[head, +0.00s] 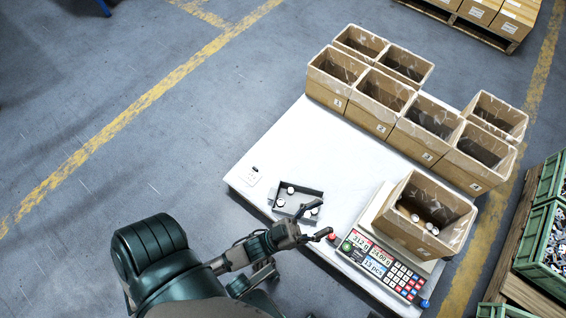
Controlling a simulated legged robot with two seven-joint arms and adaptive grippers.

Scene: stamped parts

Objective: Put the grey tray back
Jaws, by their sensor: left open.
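The grey tray (303,195) lies on the white table near its front left edge, with several small white round parts in it. My left gripper (321,219) is open at the tray's near right corner, with one finger over the tray's near side and the other to the right of it. No part of the tray is clearly between the fingers. Whether the gripper touches the tray, I cannot tell. The near edge of the tray is partly hidden by the gripper. My right gripper is not in view.
A cardboard box (398,230) with a few white parts inside stands on a scale with a keypad (385,264), right of the tray. Several open cardboard boxes (428,125) stand along the back of the table (320,140). The table's middle is clear. Green crates (540,236) stand at right.

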